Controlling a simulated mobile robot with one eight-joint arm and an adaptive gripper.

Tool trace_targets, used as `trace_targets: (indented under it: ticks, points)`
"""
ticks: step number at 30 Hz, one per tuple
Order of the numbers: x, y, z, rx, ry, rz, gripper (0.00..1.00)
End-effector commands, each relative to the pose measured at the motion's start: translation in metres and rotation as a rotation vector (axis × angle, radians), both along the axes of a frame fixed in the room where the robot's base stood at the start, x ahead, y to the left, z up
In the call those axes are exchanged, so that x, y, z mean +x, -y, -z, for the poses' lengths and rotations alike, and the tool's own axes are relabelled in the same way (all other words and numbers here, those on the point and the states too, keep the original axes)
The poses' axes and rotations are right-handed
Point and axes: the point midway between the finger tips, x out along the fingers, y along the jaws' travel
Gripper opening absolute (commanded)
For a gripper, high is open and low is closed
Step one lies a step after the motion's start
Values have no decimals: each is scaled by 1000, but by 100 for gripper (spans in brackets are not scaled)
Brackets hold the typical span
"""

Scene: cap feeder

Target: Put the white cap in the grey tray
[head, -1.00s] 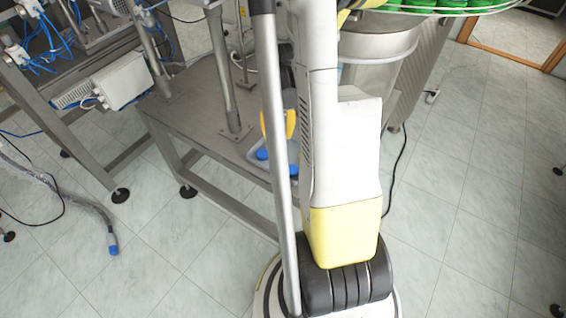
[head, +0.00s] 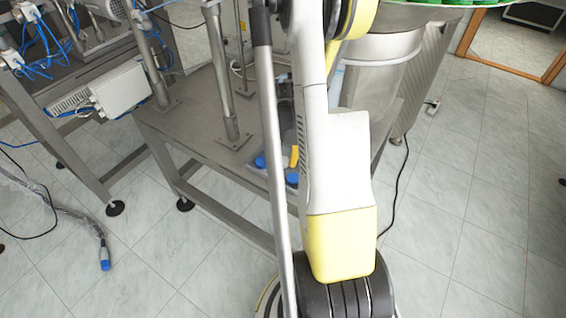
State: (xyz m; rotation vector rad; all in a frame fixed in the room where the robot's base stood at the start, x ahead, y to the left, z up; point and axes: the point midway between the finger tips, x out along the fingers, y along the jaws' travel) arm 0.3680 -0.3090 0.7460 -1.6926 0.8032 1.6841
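A shallow grey tray (head: 277,173) lies on the metal bench near its front edge, partly covered by my arm. Blue caps (head: 261,161) show at the tray, one on the left and one (head: 291,177) close to my arm. A small yellow piece (head: 294,156) shows between them beside my arm; I cannot tell what it is. My gripper is not clearly seen; my white and yellow arm blocks the view there.
The metal bench (head: 185,122) carries upright posts (head: 219,75). A large metal bowl feeder (head: 382,65) stands behind my arm, with green caps (head: 440,3) above. A black cable (head: 400,190) runs down to the floor. The tiled floor at right is mostly clear.

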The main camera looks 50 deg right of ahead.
Motion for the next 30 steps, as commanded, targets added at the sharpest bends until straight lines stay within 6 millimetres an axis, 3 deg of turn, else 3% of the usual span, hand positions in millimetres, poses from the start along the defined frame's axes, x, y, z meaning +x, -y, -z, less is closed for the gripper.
trace_targets:
  ticks: [5,6,17,20,30]
  points:
    - [0,0,3,0,0,0,26]
    - [0,0,3,0,0,0,43]
    - [0,0,-1,0,0,0,43]
    - [0,0,-16,0,0,0,43]
    - [-1,0,-93,0,0,0,43]
